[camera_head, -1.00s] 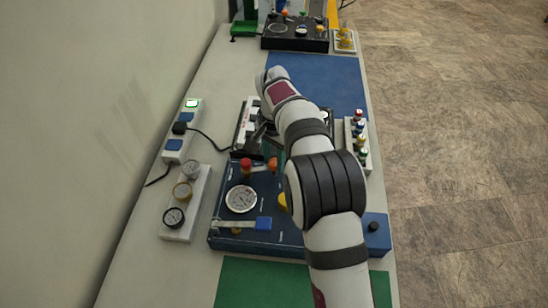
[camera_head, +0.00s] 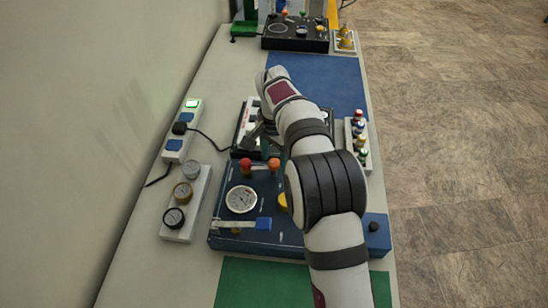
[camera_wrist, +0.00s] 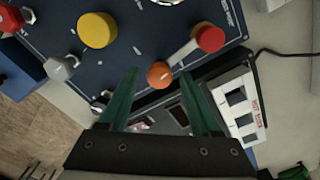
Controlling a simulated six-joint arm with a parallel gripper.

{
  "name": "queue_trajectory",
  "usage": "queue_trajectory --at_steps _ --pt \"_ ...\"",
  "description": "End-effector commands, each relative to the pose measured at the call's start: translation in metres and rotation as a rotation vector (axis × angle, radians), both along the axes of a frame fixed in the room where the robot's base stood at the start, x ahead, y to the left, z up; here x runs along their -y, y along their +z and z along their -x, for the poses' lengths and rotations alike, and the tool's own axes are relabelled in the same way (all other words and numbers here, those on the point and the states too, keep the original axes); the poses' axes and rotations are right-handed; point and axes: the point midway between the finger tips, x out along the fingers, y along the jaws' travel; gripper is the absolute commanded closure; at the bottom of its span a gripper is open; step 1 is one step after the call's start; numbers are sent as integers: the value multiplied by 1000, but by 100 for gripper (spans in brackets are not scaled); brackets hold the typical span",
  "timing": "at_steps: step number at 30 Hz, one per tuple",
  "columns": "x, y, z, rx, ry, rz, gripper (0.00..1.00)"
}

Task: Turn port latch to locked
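The blue trainer panel (camera_head: 222,240) stands on the bench in the head view, and its face also shows in the wrist view (camera_wrist: 135,20). My gripper (camera_wrist: 159,73) is open, its two green fingers wide apart. An orange knob (camera_wrist: 159,74) shows between the fingertips in the wrist view; I cannot tell whether they touch it. A red knob (camera_wrist: 208,38) at the end of a pale lever is to its right. A yellow knob (camera_wrist: 97,30) is to the left. Nothing legible marks which part is the port latch. My arm covers the panel's right side in the head view.
A pale block with several gauges (camera_head: 184,205) and a power strip (camera_head: 183,130) stand left of the panel. A rack of coloured caps (camera_head: 357,143) is at the right. The blue mat (camera_head: 320,80) behind is clear.

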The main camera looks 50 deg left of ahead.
Motion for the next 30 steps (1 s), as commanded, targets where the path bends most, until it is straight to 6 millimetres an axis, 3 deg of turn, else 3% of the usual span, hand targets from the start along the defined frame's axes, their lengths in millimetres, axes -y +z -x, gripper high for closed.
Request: queue_trajectory --at_steps 11,14,24,30 --pt "0 7 0 -1 0 0 32" --pt "0 28 0 1 0 -2 32" --pt "0 131 0 2 -1 -2 32" --pt "0 155 0 0 0 1 32"
